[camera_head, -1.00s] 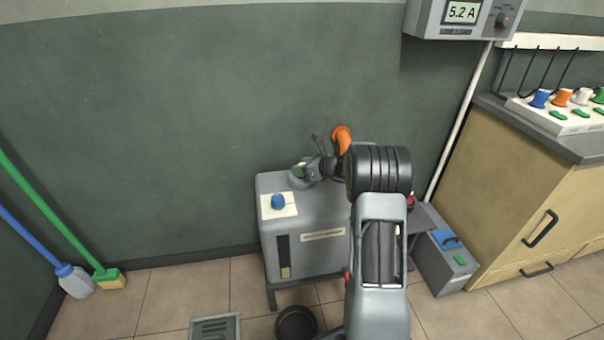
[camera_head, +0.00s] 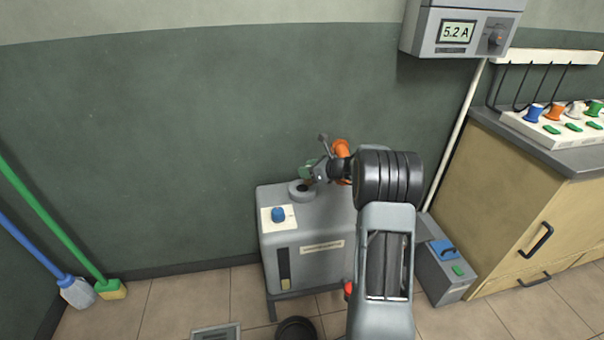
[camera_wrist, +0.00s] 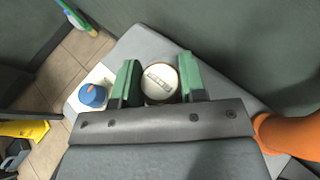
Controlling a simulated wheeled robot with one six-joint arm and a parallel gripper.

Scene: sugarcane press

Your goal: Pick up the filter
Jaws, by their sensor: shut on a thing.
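The filter (camera_wrist: 159,82) shows in the wrist view as a round piece with a white, labelled top and a brown rim. It sits between the two green jaws of my gripper (camera_wrist: 158,68), which are shut on it from both sides. In the head view my gripper (camera_head: 309,172) is just above the grey ring-shaped opening (camera_head: 299,191) on top of the grey press (camera_head: 299,243). The ring's dark inside shows. The filter is mostly hidden by the jaws in the head view.
A blue knob (camera_head: 278,214) stands on the press's top left. An orange chute (camera_head: 341,149) is close behind my gripper. A wall meter (camera_head: 459,32) hangs at the upper right. A grey box (camera_head: 443,272) and a wooden cabinet (camera_head: 528,199) stand to the right.

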